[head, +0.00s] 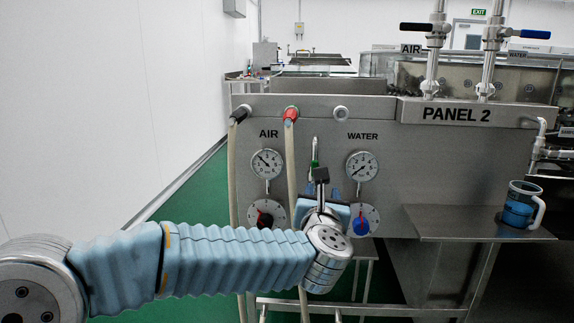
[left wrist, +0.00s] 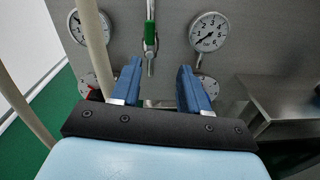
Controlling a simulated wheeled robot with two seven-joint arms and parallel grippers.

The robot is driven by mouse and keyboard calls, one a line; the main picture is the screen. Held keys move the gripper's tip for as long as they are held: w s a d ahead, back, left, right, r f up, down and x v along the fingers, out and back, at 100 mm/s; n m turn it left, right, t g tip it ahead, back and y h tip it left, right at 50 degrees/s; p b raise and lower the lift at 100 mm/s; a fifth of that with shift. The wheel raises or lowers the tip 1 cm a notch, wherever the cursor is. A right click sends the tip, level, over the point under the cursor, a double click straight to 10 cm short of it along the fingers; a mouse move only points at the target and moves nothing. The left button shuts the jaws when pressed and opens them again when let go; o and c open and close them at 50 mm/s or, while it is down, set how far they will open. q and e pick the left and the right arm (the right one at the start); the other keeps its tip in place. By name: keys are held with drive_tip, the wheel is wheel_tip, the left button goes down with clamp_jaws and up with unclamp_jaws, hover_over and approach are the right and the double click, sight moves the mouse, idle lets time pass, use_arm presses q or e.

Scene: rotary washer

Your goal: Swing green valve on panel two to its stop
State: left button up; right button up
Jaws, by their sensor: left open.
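My right gripper is not in view.
The AIR gauge (head: 267,163) and WATER gauge (head: 361,166) flank the valve. Hoses hang from the panel; one hose (head: 291,170) runs close left of the valve. A mug (head: 520,204) stands on the right shelf (head: 450,228).

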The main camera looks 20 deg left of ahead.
sight(315, 164)
use_arm(q)
drive_tip(key=shift+n+y, duration=0.3)
drive_tip(key=shift+n, duration=0.6)
drive_tip(key=p+x, duration=0.1)
drive_tip(key=x, duration=0.3)
drive_tip(key=a+r+p+x, duration=0.1)
drive_tip(key=x, duration=0.3)
drive_tip(key=r+p+x, duration=0.1)
drive_tip(key=x, duration=0.4)
drive_tip(key=shift+s+a+r, duration=0.15)
drive_tip(key=shift+a+r, duration=0.05)
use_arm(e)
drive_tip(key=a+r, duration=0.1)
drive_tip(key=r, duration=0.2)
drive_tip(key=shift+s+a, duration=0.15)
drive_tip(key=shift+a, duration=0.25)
use_arm(q)
drive_tip(key=shift+c, duration=0.4)
clamp_jaws()
